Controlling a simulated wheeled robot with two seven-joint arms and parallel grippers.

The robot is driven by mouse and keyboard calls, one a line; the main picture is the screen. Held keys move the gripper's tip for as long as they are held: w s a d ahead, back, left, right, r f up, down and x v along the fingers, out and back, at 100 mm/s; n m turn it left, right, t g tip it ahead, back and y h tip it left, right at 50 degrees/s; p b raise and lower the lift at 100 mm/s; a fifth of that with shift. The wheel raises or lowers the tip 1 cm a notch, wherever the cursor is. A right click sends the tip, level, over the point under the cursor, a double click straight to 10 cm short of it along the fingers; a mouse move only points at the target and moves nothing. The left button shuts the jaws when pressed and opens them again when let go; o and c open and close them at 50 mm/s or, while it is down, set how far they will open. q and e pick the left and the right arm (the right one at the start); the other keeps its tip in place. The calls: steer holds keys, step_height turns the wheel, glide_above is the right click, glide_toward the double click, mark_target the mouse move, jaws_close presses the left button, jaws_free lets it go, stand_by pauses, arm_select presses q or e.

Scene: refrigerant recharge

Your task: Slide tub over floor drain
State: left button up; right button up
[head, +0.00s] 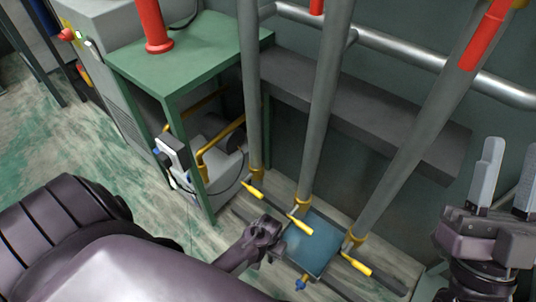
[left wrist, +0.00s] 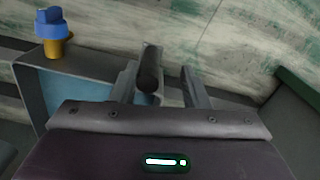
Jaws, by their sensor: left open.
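The tub (head: 313,245) is a shallow grey box with a blue inside, on the floor below the pipes. A blue-capped yellow fitting sits on its near side, and the tub also shows at left in the left wrist view (left wrist: 80,100). My left gripper (head: 270,236) is at the tub's left side, its fingers apart. In the left wrist view a dark rounded bar (left wrist: 150,68), perhaps a handle, stands between the fingers; I cannot tell whether they touch it. My right gripper (head: 508,165) is raised at the right, its fingers apart and empty. I cannot make out the floor drain.
Three grey vertical pipes with yellow lever handles (head: 300,225) come down close around the tub. A green table (head: 190,50) with a red cylinder stands at the back left. A grey ledge (head: 370,110) runs along the wall. Bare floor lies left of the tub.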

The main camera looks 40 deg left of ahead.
step_height(320, 180, up, 7)
steer(key=p, duration=0.6)
steer(key=shift+f, duration=0.2)
steer(key=shift+r+p, duration=0.3)
